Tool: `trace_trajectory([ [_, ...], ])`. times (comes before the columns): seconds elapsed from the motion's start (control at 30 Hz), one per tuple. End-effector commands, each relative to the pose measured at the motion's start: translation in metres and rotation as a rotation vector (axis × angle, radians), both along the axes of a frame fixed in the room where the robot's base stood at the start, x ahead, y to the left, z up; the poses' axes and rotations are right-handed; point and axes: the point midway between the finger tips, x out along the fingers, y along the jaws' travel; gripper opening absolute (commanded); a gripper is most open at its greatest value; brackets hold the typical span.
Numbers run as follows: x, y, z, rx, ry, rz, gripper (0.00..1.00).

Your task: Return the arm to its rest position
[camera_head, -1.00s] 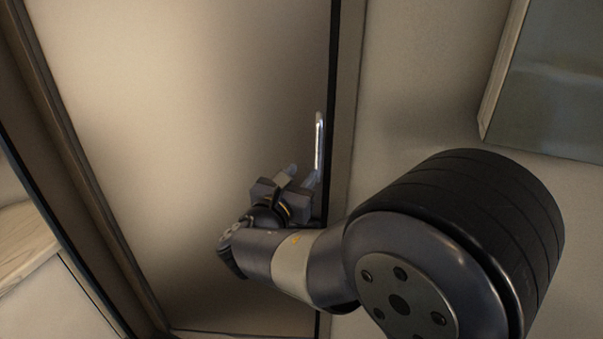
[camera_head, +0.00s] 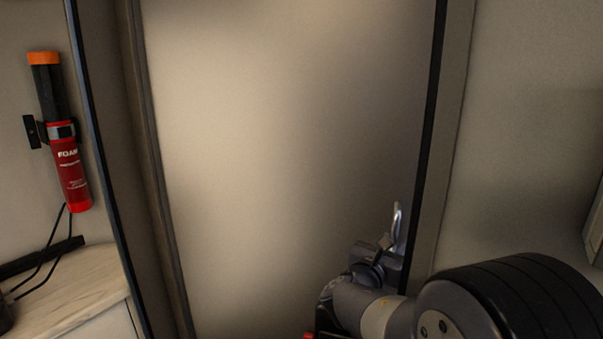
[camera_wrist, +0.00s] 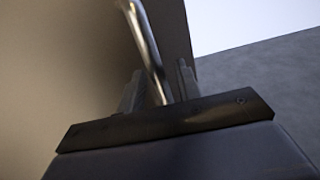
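My gripper (camera_head: 388,244) is at the lower right of the head view, beside the metal door handle (camera_head: 397,222). In the wrist view my gripper (camera_wrist: 160,88) has its two fingers apart. The handle (camera_wrist: 147,45) runs down between them, nearer the left finger. The fingers do not look clamped on it; whether they touch it I cannot tell. My arm reaches in from the lower right corner of the head view, bent and extended toward the door. The beige door (camera_head: 285,150) fills the middle of the head view.
A red foam extinguisher (camera_head: 70,170) hangs on the left wall, above a pale wooden counter (camera_head: 75,290) with dark cables. A dark vertical door edge (camera_head: 428,130) runs close to the handle. Plain wall (camera_head: 530,130) lies to the right.

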Motion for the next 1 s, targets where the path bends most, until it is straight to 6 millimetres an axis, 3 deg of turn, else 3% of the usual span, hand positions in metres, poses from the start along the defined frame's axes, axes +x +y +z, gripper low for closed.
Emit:
trace_trajectory([
  [0.2, -0.017, 0.010, 0.002, 0.001, -0.002, 0.001, 0.33],
  [0.57, -0.020, 0.011, 0.001, 0.001, -0.002, 0.000, 0.33],
  [0.73, -0.013, 0.007, 0.000, 0.001, -0.002, -0.002, 0.33],
  [0.9, 0.009, -0.004, -0.001, -0.001, -0.002, -0.002, 0.33],
  [1.0, -0.012, 0.014, 0.001, -0.001, -0.002, 0.006, 0.33],
])
